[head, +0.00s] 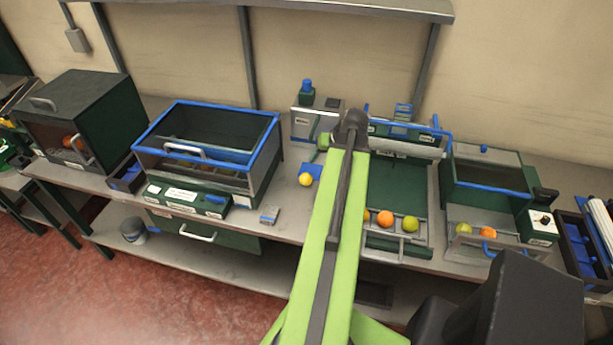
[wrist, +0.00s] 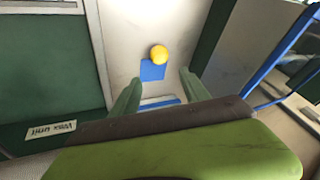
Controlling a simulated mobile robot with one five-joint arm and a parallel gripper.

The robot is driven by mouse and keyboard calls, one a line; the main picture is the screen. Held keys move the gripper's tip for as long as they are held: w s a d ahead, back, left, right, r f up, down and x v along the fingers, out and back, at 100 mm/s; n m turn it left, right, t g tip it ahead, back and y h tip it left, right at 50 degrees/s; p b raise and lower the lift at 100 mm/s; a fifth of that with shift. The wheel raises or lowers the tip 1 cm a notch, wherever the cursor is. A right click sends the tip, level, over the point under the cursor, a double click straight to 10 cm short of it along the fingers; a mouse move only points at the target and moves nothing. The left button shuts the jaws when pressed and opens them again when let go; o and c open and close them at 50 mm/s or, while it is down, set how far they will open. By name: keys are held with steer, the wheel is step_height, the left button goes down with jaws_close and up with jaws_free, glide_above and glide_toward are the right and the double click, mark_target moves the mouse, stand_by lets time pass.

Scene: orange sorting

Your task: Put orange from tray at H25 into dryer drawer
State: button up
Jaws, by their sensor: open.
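A yellow-orange fruit (head: 305,179) rests on a small blue pad (head: 315,169) on the bench. In the wrist view, the fruit (wrist: 158,53) sits at the upper edge of the blue pad (wrist: 152,71). My gripper (wrist: 161,94) is open and empty, its fingers either side of the pad in that view and apart from the fruit. Orange and greenish fruits (head: 385,218) lie in a tray right of my arm. A green drawer (head: 225,235) with a white handle is below the bench. I cannot read H25 or a dryer label.
A blue-rimmed bin (head: 262,158) and a dark cabinet (head: 115,112) with fruit inside stand left. A blue-trimmed green unit (head: 492,198) with fruits in front stands right. A white-grey device (head: 303,123) stands behind the fruit.

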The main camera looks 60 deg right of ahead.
steer(key=b, duration=1.1)
glide_toward(308, 177)
steer(key=x, duration=0.5)
steer(key=shift+d, duration=0.1)
steer(key=shift+w+f, duration=0.2)
steer(key=shift+f, duration=0.15)
steer(key=shift+r, duration=0.1)
steer(key=b+x, duration=0.4)
steer(key=x, duration=0.1)
steer(key=shift+s, duration=0.15)
steer(key=shift+f+b, duration=0.2)
steer(key=shift+b, duration=0.1)
steer(key=shift+r, duration=0.2)
jaws_close()
step_height(308, 177, up, 10)
steer(key=p, duration=1)
steer(key=shift+r+p, duration=0.2)
steer(key=shift+p, duration=0.15)
